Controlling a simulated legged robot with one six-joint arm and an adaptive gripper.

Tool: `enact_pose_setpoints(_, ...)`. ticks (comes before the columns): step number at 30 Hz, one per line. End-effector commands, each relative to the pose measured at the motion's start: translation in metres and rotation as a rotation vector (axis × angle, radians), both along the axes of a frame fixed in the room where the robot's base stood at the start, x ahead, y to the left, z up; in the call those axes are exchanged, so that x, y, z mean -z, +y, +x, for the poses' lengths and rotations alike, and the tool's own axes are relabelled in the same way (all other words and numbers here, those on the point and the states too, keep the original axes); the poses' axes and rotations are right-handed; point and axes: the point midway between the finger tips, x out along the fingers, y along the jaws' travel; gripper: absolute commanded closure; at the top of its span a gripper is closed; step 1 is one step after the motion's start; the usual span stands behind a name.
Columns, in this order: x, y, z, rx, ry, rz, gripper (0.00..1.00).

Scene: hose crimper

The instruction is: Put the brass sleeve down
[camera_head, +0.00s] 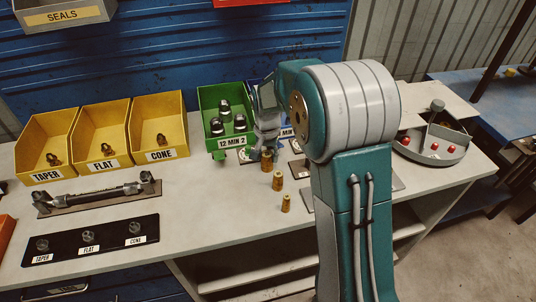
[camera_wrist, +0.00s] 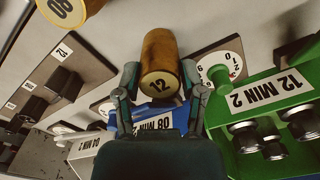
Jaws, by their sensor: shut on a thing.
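My gripper (camera_wrist: 160,80) is shut on a brass sleeve (camera_wrist: 160,52) marked 12, with one finger on each side of it in the wrist view. In the head view my gripper (camera_head: 267,142) points down over the bench, just right of the green bin (camera_head: 211,101) labelled 12 MIN 2. A brass sleeve (camera_head: 266,162) shows right below the fingers there. I cannot tell whether the held sleeve touches the bench. Two more brass sleeves (camera_head: 278,181) (camera_head: 286,204) stand nearer the front. Part of another numbered sleeve (camera_wrist: 68,8) shows at the wrist view's top left.
A blue bin (camera_wrist: 135,112) is partly hidden behind my gripper. Round dial cards (camera_wrist: 222,66) lie by the bins. Yellow bins (camera_head: 103,136), a black tray (camera_head: 90,240) and a hose on a plate (camera_head: 97,198) are at left. A grey tray (camera_head: 432,148) stands right. The front middle bench is clear.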

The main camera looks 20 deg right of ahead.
Motion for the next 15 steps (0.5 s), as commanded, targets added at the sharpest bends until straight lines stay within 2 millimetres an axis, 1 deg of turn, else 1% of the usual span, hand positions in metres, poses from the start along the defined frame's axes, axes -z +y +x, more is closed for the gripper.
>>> enact_pose_setpoints(4,0.0022,-0.0048,-0.0001,0.003,0.000,0.004,0.99)
enact_pose_setpoints(5,0.0019,-0.0055,0.0000,0.004,0.001,0.004,0.35)
enact_pose_setpoints(6,0.0018,-0.0061,0.0000,0.004,0.001,0.005,0.17)
enact_pose_setpoints(7,0.0017,-0.0062,-0.0001,0.004,0.001,0.005,0.14)
enact_pose_setpoints(15,0.0016,-0.0020,-0.0001,0.002,0.001,0.001,0.14)
